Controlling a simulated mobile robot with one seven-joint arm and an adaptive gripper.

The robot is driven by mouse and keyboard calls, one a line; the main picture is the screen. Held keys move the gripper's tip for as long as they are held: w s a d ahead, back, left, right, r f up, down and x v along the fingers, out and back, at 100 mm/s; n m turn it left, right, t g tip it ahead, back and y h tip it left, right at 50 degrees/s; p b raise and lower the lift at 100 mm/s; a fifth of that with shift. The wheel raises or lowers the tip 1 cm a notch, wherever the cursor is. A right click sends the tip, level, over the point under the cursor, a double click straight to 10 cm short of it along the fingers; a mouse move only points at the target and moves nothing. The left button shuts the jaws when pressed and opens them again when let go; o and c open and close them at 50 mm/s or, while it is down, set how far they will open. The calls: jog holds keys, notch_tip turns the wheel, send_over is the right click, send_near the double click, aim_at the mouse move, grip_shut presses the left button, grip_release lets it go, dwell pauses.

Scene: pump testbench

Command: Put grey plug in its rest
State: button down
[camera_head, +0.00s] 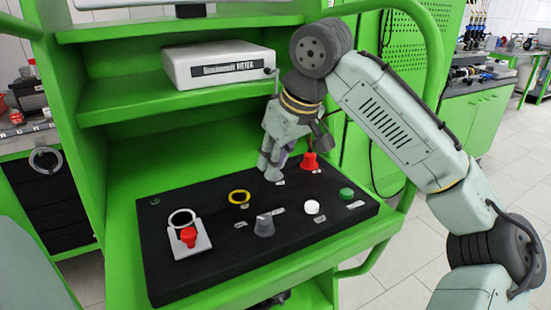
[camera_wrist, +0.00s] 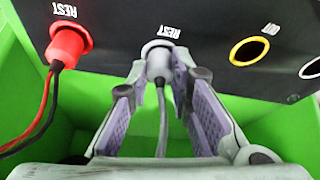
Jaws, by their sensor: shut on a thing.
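The grey plug (camera_wrist: 160,62) is between the purple-padded fingers of my gripper (camera_wrist: 159,78) in the wrist view, with its cable hanging down between them. The plug's head meets the black panel (camera_wrist: 205,30) right at a label reading REST. I cannot tell how deep it sits, as the socket is hidden behind it. In the head view my gripper (camera_head: 273,168) points down at the back part of the black panel (camera_head: 200,280), left of the red plug. The grey plug is mostly hidden there by the fingers.
A red plug (camera_wrist: 68,42) with red and black cables stands in the neighbouring REST spot. A yellow ring socket marked OUT (camera_wrist: 249,52) is on the other side. The panel also carries a grey knob (camera_head: 264,226), white button (camera_head: 312,207), green button (camera_head: 347,194) and red switch (camera_head: 189,237). A white device (camera_head: 218,65) sits on the shelf above.

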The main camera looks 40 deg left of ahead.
jog(key=c, duration=1.4)
grip_release()
jog(key=shift+o, duration=0.2)
jog(key=o, duration=0.4)
jog(key=shift+r, duration=0.15)
jog(key=shift+r+p, duration=3.9)
jog(key=shift+p, duration=0.05)
jog(key=shift+d+f, duration=0.1)
